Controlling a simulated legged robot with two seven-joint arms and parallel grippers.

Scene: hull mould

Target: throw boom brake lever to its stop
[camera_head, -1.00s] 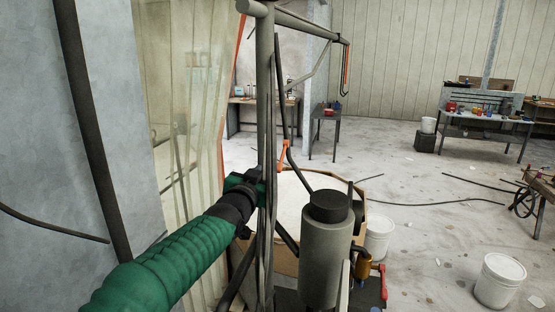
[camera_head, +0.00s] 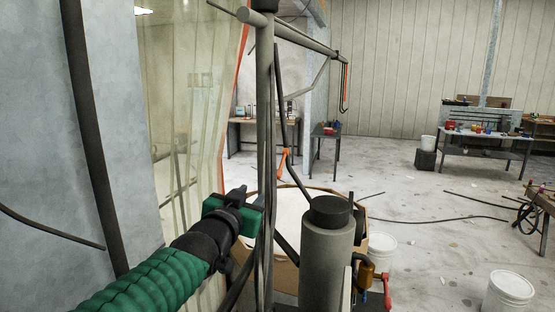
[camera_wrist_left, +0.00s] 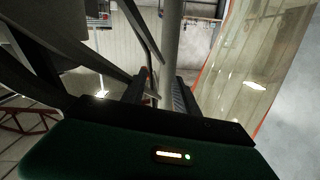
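An orange lever (camera_head: 284,164), which I take for the boom brake lever, stands just right of the grey mast (camera_head: 263,110) in the head view. A bit of orange also shows beside the mast in the left wrist view, partly hidden by a finger. My left gripper (camera_head: 250,212) is at the mast's left side, below the lever's height in the picture. In the left wrist view my left gripper (camera_wrist_left: 160,92) has its fingers apart, with the mast (camera_wrist_left: 171,40) showing between or beyond them. I cannot tell whether they touch it. My right gripper is out of view.
A grey canister (camera_head: 327,255) with a dark cap stands right of the mast, with a red-handled valve (camera_head: 386,287) beside it. A round pale-topped drum (camera_head: 312,207) is behind. Dark hoses hang along the mast. A translucent curtain (camera_head: 190,110) hangs at left. White buckets (camera_head: 508,291) stand right.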

